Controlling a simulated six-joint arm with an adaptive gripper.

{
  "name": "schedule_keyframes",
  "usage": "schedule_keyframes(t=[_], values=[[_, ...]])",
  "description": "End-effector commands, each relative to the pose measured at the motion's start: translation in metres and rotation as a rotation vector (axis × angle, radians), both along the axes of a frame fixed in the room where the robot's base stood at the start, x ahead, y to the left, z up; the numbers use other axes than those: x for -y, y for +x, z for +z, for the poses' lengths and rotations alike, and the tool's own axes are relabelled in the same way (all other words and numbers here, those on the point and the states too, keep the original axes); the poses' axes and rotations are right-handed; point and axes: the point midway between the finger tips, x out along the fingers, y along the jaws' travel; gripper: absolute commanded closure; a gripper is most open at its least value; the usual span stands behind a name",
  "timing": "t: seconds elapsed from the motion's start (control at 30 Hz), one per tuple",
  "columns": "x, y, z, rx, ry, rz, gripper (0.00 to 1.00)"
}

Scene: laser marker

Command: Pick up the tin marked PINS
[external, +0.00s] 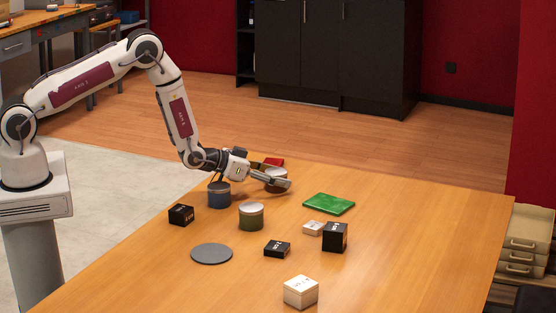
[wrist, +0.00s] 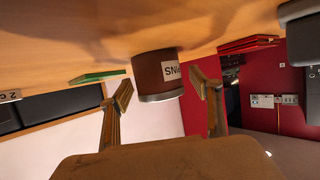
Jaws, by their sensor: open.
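The tin marked PINS is a dark brown tin with a silver lid. In the wrist view, which looks upside down, the tin (wrist: 148,68) stands ahead of my gripper (wrist: 161,90), between the lines of its two fingers. Its white label shows inverted near the right finger. My gripper is open, and no grip on the tin shows. In the external view my gripper (external: 274,176) is low over the table, level with the tin (external: 278,188), and a finger hides part of the tin's side.
Near my gripper stand a blue tin (external: 219,196) and a green tin (external: 251,217). A red flat item (external: 273,161) lies behind, a green one (external: 329,204) to the right. Several black and white boxes (external: 301,292) and a grey disc (external: 211,254) are nearer. The table's right side is clear.

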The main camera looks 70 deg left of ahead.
Motion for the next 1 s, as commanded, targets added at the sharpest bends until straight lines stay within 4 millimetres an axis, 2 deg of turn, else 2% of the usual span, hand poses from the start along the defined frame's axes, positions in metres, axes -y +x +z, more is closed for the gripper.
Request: schedule_keyframes(t=[0.5,0.6,0.7,1.0], values=[[0.0,0.0005,0.0001,0.0,0.0,0.0,0.36],[0.0,0.0005,0.0001,0.0,0.0,0.0,0.62],[0.0,0.0004,0.0002,0.0,0.0,0.0,0.83],[-0.0001,0.0009,0.0013,0.002,0.0,0.0,0.83]])
